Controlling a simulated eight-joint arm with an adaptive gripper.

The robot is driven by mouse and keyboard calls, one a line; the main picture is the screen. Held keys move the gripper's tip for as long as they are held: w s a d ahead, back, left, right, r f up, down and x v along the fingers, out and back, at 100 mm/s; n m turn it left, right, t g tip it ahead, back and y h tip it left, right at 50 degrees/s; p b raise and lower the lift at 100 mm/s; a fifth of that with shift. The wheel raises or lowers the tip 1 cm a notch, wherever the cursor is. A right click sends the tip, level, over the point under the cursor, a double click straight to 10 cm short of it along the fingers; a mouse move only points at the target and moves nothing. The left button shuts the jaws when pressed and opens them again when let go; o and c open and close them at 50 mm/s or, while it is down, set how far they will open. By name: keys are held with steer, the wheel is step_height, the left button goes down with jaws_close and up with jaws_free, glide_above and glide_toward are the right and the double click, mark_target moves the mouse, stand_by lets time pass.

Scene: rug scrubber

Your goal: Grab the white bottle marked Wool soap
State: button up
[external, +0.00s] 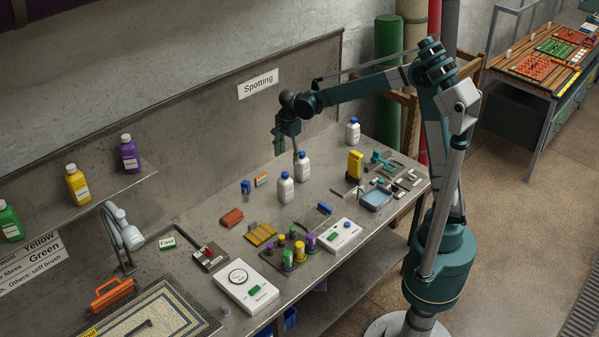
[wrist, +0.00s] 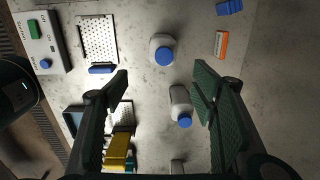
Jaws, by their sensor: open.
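Three white bottles with blue caps stand upright on the grey bench: a front one (external: 285,188), a middle one (external: 303,167) just behind it, and a far one (external: 353,132) near the back right. Their labels are too small to read, so I cannot tell which is marked Wool soap. My gripper (external: 287,143) is open and empty, pointing down above the front and middle bottles. In the wrist view, one bottle (wrist: 180,103) shows between my open fingers (wrist: 162,92), nearer the right one. Another bottle (wrist: 163,50) stands beyond the fingertips.
An orange-and-white box (wrist: 220,44) lies to the right in the wrist view. A yellow object (external: 354,165) stands right of the bottles. A blue tray (external: 376,199), a white control box (external: 340,235) and several coloured spools (external: 288,259) are on the bench. The wall rises behind.

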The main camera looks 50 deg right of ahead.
mark_target(285, 181)
steer(key=shift+m, duration=0.4)
steer(key=f, duration=1)
steer(key=w+a+f, duration=0.1)
steer(key=f, duration=0.4)
steer(key=shift+a+f, duration=0.1)
steer(key=shift+f, duration=0.3)
steer(key=shift+f, duration=1.3)
steer(key=shift+f, duration=0.1)
steer(key=shift+w+f, duration=0.1)
steer(key=shift+f, duration=2.4)
steer(key=c, duration=1.3)
steer(key=shift+r, duration=0.1)
steer(key=shift+c, duration=0.2)
